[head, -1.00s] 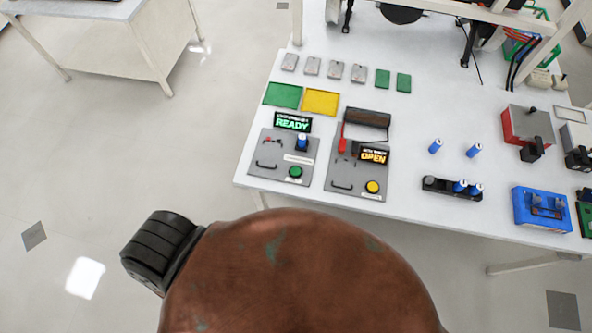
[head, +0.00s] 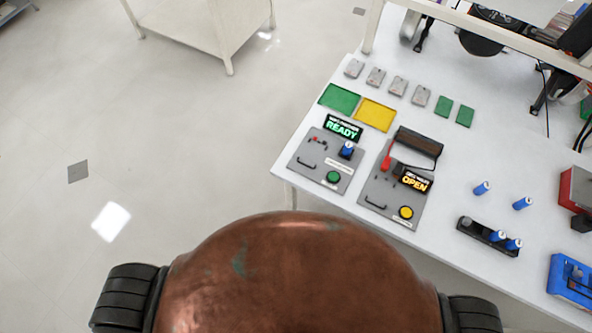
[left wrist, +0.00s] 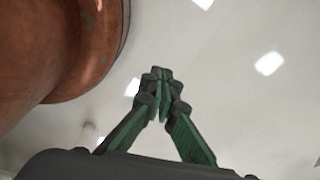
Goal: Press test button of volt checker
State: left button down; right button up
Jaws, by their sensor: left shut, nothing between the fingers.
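The volt checker (head: 307,160) appears to be the grey panel at the table's left front corner, under a sign (head: 342,128) reading READY in green. A round green button (head: 333,177) sits near its front edge. Neither gripper is in the head view. My right gripper is not in view.
A second grey panel (head: 379,190) with a yellow button and an OPEN sign stands to the right. Green (head: 340,98) and yellow (head: 375,115) trays lie behind.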

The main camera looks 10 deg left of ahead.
aim_at(333, 176)
jog(key=u, duration=0.4)
jog(key=k, duration=0.45)
jog(key=z, duration=1.1)
